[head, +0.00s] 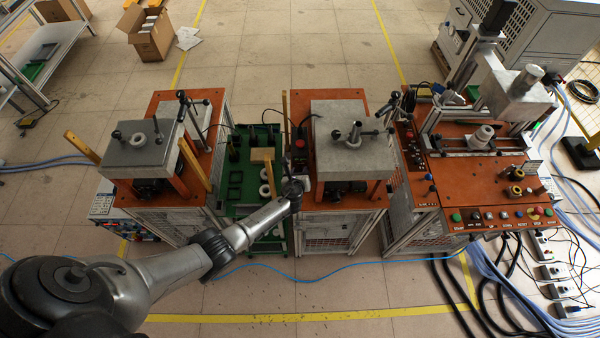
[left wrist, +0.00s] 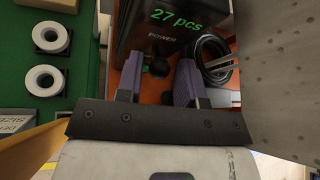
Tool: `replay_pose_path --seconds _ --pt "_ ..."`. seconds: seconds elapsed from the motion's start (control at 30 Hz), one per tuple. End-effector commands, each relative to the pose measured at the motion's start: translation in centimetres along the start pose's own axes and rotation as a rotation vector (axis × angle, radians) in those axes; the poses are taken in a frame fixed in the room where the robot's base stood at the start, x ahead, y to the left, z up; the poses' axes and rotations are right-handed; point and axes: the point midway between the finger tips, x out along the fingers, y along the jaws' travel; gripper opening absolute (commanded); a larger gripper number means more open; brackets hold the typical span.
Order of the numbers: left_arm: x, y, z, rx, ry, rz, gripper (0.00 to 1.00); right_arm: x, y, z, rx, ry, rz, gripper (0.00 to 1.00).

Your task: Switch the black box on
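The black box (left wrist: 135,42) is at the top middle of the left wrist view, with green "27 pcs" lettering and a "POWER" label. A round black knob (left wrist: 158,66) is below the label. My left gripper (left wrist: 158,78) is open, its two purple fingers apart on either side of the knob; I cannot tell whether they touch it. In the head view my left gripper (head: 293,187) is in front of the middle orange bench, small and partly hidden by its own wrist. My right gripper is not in view.
A grey metal block (head: 352,150) stands close on the right, also in the left wrist view (left wrist: 276,70). A black cable (left wrist: 210,58) lies beside the box. A green rack (head: 236,195) with white rings is on the left, near a wooden piece (left wrist: 28,142).

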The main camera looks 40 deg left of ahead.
Motion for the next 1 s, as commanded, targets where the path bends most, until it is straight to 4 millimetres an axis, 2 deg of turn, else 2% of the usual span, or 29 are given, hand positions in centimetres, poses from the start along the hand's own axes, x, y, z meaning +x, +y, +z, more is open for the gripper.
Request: replay_pose_path --seconds 0.03,0.13,0.47,0.57,0.8,1.0 --pt "0.0 0.0 0.0 0.000 0.000 0.000 0.40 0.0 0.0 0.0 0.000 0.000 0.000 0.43" --pt "0.0 0.0 0.0 0.000 0.000 0.000 0.48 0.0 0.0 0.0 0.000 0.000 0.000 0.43" --pt "-0.6 0.0 0.1 0.001 0.000 0.000 0.48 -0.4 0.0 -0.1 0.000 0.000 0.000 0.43" --pt "-1.7 0.0 0.2 0.002 0.000 -0.002 0.48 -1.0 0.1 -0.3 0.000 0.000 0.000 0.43" --pt "-6.1 0.0 0.2 0.001 0.001 -0.001 0.48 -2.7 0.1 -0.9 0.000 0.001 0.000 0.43" --pt "-9.4 0.0 0.0 0.001 0.000 -0.001 0.48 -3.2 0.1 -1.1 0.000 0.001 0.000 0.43"
